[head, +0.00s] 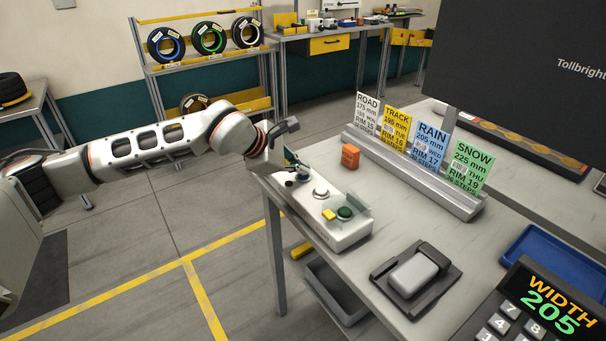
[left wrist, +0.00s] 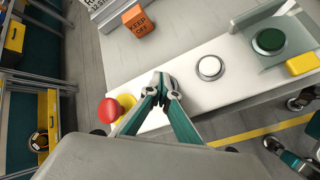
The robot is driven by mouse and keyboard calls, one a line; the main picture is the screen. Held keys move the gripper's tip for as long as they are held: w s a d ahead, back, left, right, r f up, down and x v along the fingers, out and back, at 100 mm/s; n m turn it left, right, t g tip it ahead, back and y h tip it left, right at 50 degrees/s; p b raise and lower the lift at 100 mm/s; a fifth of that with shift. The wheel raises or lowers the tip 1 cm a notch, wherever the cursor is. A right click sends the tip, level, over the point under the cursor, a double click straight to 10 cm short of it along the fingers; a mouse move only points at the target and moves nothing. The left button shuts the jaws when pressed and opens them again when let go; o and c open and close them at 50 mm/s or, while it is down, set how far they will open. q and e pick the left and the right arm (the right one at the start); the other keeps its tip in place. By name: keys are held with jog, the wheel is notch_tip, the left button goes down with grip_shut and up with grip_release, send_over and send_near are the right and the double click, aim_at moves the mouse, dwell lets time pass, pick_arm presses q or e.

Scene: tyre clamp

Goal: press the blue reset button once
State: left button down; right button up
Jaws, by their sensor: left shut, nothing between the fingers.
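A white control box (head: 336,231) lies along the left edge of the grey table. My left gripper (head: 289,164) is over its far end, shut and empty, fingertips pointing down. The blue button (head: 303,174) shows partly beside the fingertips in the head view. In the left wrist view the closed fingertips (left wrist: 162,84) hide it, and I cannot tell whether they touch it. The box also carries a silver-white button (left wrist: 210,68), a green button (left wrist: 269,41) under a clear guard, and a red mushroom button (left wrist: 110,110). Teal-and-black parts at the lower right of the wrist view look like my right gripper (left wrist: 296,155).
An orange "KEEP OFF" block (head: 350,156) stands behind the box. A rail with several sign cards (head: 429,146) is farther right. A black holder with a grey block (head: 413,274), a keypad display (head: 545,305) and a blue tray (head: 556,256) lie to the right.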

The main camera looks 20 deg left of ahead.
aim_at(301, 176)
pick_arm(q)
jog(key=shift+r+p, duration=0.5)
jog(key=shift+r, duration=0.35)
jog(key=shift+r+p, duration=1.4)
jog(key=shift+r, duration=1.15)
jog(key=shift+f, duration=0.1)
